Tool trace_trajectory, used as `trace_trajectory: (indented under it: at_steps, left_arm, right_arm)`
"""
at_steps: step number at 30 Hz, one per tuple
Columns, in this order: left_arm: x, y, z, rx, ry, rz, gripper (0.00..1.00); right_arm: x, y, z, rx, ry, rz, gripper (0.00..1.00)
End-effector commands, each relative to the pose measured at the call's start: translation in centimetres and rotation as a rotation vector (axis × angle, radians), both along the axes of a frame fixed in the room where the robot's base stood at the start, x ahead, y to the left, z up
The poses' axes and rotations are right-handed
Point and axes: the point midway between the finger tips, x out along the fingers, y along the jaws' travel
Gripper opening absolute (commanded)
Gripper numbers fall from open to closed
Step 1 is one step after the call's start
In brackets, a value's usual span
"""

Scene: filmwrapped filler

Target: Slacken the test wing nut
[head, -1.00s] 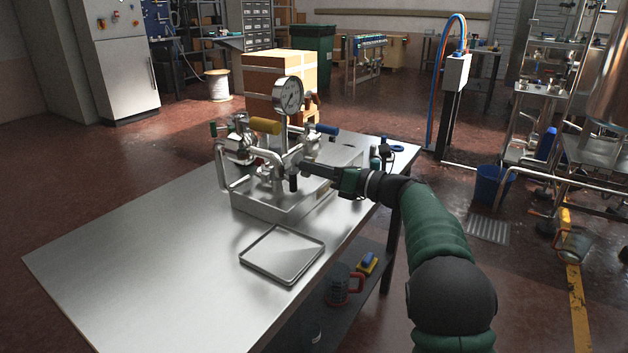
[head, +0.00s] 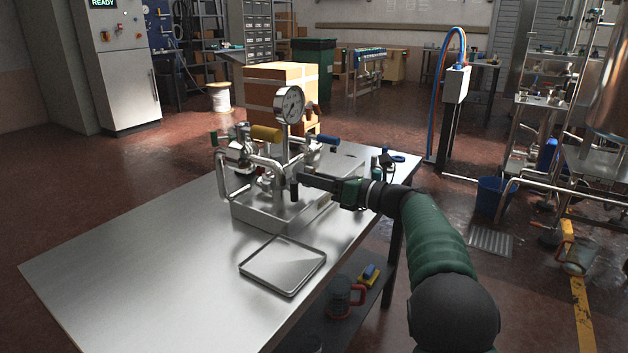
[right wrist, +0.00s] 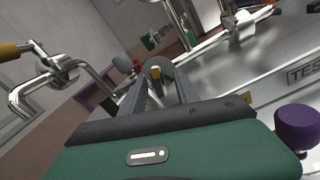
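The steel test rig (head: 270,210) stands on the metal table, with pipes, coloured-handled valves and a round pressure gauge (head: 289,104). My right gripper (head: 301,179) reaches in from the right at its front pipework. In the right wrist view, its two dark fingers (right wrist: 161,80) point away from the camera. No wing nut is clearly recognisable in the head view. My left gripper is out of view.
An empty shallow tray (head: 284,265) lies in front of the rig. The table's left part (head: 150,260) is clear. In the wrist view, a purple knob (right wrist: 297,128) and a cut-off "TES" label (right wrist: 304,74) are at right, and a bent pipe (right wrist: 45,90) is at left.

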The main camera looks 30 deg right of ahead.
Motion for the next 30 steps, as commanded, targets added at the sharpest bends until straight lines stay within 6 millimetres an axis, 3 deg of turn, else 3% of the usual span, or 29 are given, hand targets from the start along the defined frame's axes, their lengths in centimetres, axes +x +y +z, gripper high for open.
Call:
trace_trajectory:
  at_steps: [8, 21, 25, 30]
  left_arm:
    - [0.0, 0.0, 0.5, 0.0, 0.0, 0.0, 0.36]
    - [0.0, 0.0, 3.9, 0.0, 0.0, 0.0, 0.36]
    - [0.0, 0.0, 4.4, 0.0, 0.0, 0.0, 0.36]
    - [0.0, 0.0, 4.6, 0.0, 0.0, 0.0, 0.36]
  right_arm:
    - [-1.0, -0.8, 0.4, -0.001, -0.002, -0.005, 0.37]
    - [-11.2, -6.9, 0.4, 0.002, 0.0, -0.006, 0.37]
    - [-13.3, -8.0, 0.2, 0.002, 0.001, -0.002, 0.37]
    - [-14.5, -8.6, 0.0, 0.001, 0.0, 0.0, 0.37]
